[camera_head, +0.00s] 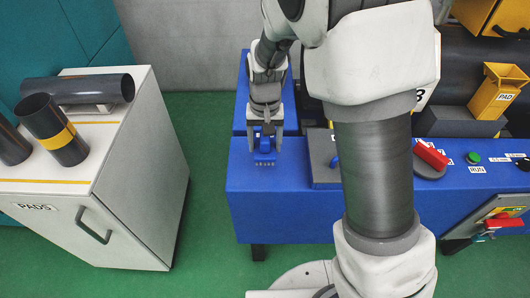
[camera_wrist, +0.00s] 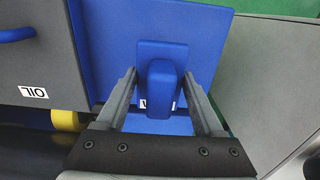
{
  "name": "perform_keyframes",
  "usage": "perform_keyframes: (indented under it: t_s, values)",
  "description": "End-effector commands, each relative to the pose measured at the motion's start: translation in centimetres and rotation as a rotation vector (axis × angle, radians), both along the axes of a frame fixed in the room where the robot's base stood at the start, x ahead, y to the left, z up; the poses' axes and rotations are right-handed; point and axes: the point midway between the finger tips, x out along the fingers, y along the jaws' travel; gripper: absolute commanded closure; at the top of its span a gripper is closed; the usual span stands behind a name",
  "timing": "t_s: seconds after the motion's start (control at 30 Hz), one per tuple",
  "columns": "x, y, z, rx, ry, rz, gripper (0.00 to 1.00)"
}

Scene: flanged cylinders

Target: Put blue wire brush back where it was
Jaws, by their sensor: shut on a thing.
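The blue wire brush (camera_head: 265,157) is under my gripper (camera_head: 265,133) in the head view, over the left end of the blue bench (camera_head: 275,205). In the wrist view the brush's raised blue handle (camera_wrist: 163,85) stands between the two fingers of my gripper (camera_wrist: 160,92), with its flat blue block around it. My gripper is shut on the handle. A row of small bristle tips shows at the brush's lower edge in the head view. I cannot tell whether the brush touches the bench top or hangs just above it.
A grey block with a blue handle (camera_head: 323,172) stands right of the brush; its OIL label (camera_wrist: 33,92) shows in the wrist view. A red lever (camera_head: 430,154) and buttons lie further right. A white PADS cabinet (camera_head: 150,190) with dark cylinders stands left, across green floor.

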Motion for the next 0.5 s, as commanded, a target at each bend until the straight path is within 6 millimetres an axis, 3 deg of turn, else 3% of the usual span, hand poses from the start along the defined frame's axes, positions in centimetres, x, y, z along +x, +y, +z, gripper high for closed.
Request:
perform_keyframes:
  t_s: [0.3,0.5]
  values:
    - [0.0,0.0,-3.9,-0.001,0.002,-0.001,0.83]
    - [0.0,0.0,-3.9,0.0,-0.001,0.0,0.83]
